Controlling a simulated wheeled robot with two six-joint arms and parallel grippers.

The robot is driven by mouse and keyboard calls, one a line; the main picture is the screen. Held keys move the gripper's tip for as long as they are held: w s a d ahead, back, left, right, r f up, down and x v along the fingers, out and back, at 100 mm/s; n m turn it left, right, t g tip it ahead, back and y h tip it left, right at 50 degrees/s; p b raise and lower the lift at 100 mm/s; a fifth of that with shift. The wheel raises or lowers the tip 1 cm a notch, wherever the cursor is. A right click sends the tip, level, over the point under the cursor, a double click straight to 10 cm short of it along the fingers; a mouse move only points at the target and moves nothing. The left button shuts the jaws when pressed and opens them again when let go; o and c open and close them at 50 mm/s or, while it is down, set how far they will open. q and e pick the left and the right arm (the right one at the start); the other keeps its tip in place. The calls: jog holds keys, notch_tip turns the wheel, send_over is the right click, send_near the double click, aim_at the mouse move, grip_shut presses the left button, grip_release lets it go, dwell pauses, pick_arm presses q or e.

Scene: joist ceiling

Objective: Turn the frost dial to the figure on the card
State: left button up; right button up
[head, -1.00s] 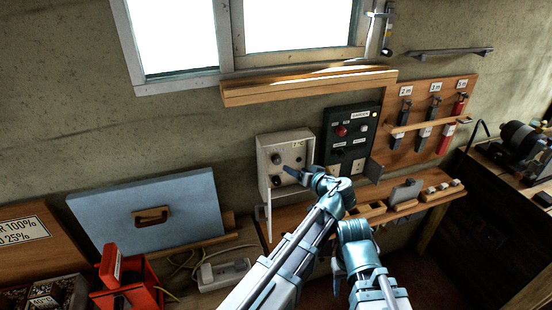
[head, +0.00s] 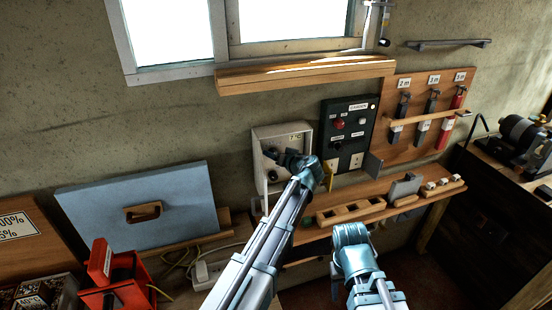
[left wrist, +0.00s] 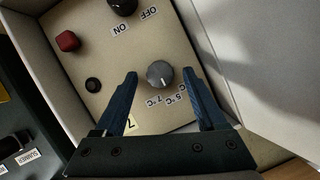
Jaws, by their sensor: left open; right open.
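The frost dial (left wrist: 160,74) is a round grey knob on the cream panel in the left wrist view. Its white mark points down, towards the printed 5 °C and 7 °C. My left gripper (left wrist: 160,76) is open, one finger on either side of the dial; I cannot tell whether they touch it. My right gripper (head: 337,288) hangs low, away from the box.
A red button (left wrist: 67,41), a small black knob (left wrist: 93,85) and an ON/OFF knob (left wrist: 122,5) share the panel. The box's open door (left wrist: 265,60) stands close beside my left gripper. A dark green switch panel (head: 345,112) is right of the box, above a wooden shelf (head: 310,235).

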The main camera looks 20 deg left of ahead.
pick_arm(q)
jog(key=shift+w+a, duration=0.1)
jog(key=shift+w, duration=0.05)
grip_shut()
dwell(0.4)
jog(key=shift+f, duration=0.1)
jog(key=shift+w+d+f+m+g+y+b, duration=0.1)
jog(key=shift+m+g+y+b, duration=0.05)
jog(key=shift+m+y+b, duration=0.65)
jog(key=shift+s+d+f+m+g+y+b, duration=0.1)
jog(key=shift+m+y+b, duration=0.25)
jog(key=shift+m+b, duration=0.5)
jog(key=shift+w+f+m+g+y+b, duration=0.15)
jog(key=shift+m+y+b, duration=0.4)
jog(key=shift+m, duration=0.6)
jog(key=shift+r, duration=0.15)
